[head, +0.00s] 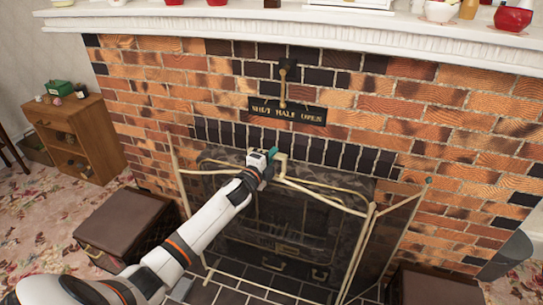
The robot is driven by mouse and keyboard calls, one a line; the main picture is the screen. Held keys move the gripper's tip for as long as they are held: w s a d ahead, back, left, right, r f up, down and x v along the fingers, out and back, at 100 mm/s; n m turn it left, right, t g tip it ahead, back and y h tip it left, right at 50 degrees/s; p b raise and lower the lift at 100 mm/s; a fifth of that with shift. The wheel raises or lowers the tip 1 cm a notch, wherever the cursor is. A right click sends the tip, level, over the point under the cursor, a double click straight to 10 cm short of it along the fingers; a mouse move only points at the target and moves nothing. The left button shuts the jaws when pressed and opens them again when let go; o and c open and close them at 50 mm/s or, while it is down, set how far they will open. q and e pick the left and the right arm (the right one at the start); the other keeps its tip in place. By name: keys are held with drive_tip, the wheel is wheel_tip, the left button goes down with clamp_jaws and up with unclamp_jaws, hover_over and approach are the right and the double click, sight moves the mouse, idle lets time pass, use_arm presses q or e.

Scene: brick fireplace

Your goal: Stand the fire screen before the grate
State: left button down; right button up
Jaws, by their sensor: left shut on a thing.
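The fire screen (390,238) has a thin pale brass frame and dark see-through mesh panels. It stands upright in front of the fireplace opening, with its right panel angled. My left gripper (272,158) is shut on the top of its frame, near the middle. The dark grate (290,240) shows dimly through the mesh, inside the brick fireplace. My left arm hides part of the screen's left side. I cannot tell whether the screen's feet touch the hearth. My right gripper is out of view.
A dark-tiled hearth (255,274) lies below. A brown box seat (125,222) stands at the left and another dark box (425,287) at the lower right. A wooden cabinet (75,135) is at the far left. A white mantel (270,28) with ornaments runs above.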

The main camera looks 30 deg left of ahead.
use_arm(q)
drive_tip(key=shift+f+b, duration=0.8)
drive_tip(key=shift+b, duration=0.15)
idle(1.1)
idle(0.5)
drive_tip(key=c, duration=1.5)
unclamp_jaws()
drive_tip(key=shift+s+d, duration=0.1)
drive_tip(key=shift+s, duration=0.05)
drive_tip(key=o, duration=0.4)
drive_tip(key=shift+f, duration=0.45)
drive_tip(key=shift+r, duration=0.15)
drive_tip(key=shift+s, duration=0.1)
